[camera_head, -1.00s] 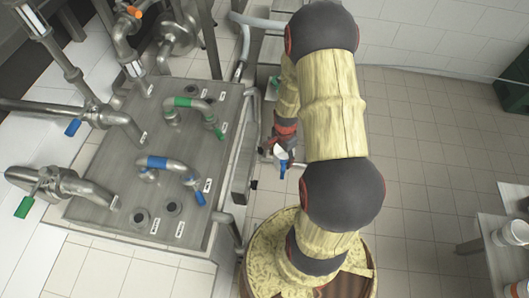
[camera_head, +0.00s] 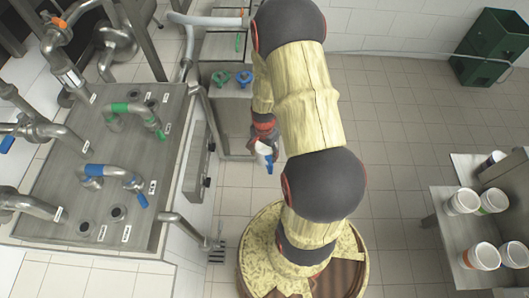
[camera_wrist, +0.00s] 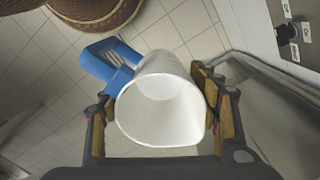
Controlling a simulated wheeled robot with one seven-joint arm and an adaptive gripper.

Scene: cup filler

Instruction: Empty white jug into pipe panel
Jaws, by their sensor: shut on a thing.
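The white jug with a blue handle (camera_head: 264,153) is held by my gripper (camera_head: 262,138) over the floor, right of the pipe panel (camera_head: 66,172). In the wrist view the jug (camera_wrist: 160,100) sits between both fingers of my gripper (camera_wrist: 158,112), its wide mouth facing the camera and its blue handle to the upper left. The inside looks plain white; I cannot tell whether it holds liquid. The steel panel carries a green-marked pipe bend (camera_head: 130,110), a blue-marked pipe bend (camera_head: 112,171) and open round ports (camera_head: 117,212). The jug is apart from the panel.
A control box (camera_head: 197,165) is on the panel's right side. Behind my gripper, a steel stand holds green and blue valve wheels (camera_head: 244,78). White tubs (camera_head: 481,256) stand on a table at right; green crates (camera_head: 492,46) are at the back right.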

